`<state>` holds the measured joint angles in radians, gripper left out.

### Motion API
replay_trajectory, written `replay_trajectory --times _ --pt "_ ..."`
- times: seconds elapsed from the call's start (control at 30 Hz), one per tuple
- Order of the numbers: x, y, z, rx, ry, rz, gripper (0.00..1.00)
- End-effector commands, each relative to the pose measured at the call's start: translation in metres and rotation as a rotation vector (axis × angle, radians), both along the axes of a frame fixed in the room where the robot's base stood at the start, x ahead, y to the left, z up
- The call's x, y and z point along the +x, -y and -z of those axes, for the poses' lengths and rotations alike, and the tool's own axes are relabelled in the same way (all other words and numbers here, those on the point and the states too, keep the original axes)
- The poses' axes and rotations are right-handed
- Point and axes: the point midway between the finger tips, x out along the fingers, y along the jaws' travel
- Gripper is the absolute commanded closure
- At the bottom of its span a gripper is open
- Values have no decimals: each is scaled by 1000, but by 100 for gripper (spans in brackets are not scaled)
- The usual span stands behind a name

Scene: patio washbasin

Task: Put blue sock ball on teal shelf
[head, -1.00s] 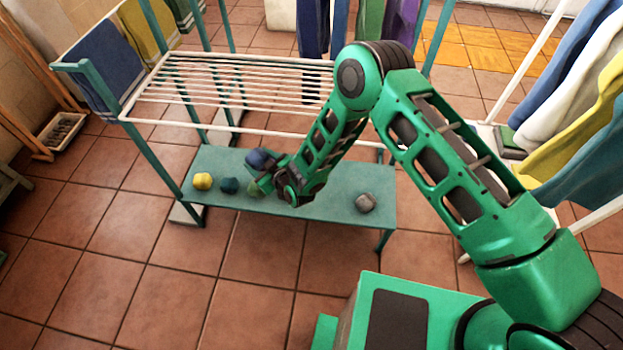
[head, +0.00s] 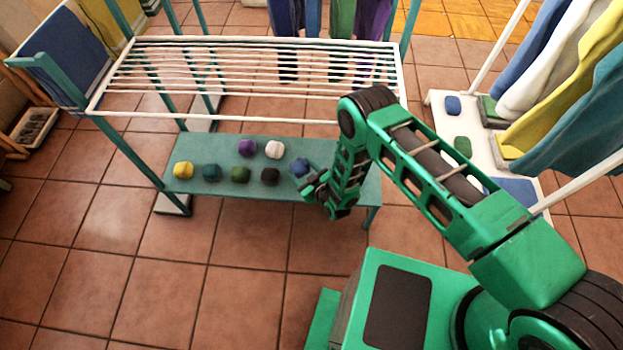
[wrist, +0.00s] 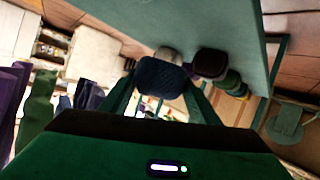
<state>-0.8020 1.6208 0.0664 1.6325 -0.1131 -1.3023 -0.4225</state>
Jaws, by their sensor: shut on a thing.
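The blue sock ball (head: 299,168) is held between my gripper's fingertips (head: 306,178), over the right part of the teal shelf (head: 222,201). In the wrist view, the dark blue ball (wrist: 160,78) sits between the two green fingers, with the teal shelf surface (wrist: 225,25) close by. My gripper is shut on the ball. I cannot tell whether the ball touches the shelf. My arm hides part of the shelf's right end.
On the shelf are yellow (head: 183,170), teal (head: 212,172), green (head: 240,174), black (head: 270,176), purple (head: 247,148) and white (head: 275,149) balls. A white drying rack (head: 240,80) spans above. Hanging clothes (head: 560,100) are at the right.

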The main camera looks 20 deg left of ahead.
Motion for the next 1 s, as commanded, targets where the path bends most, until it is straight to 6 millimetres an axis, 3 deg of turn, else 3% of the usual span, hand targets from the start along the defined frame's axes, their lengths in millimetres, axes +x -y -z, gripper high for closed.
replay_trajectory --times 0.1,0.3,0.7,1.0 --pt "0 21 13 -2 0 -1 66" --pt "1 37 23 1 0 -1 66" --pt "2 39 63 -1 -1 -1 66" --pt "2 39 64 0 0 -1 66"
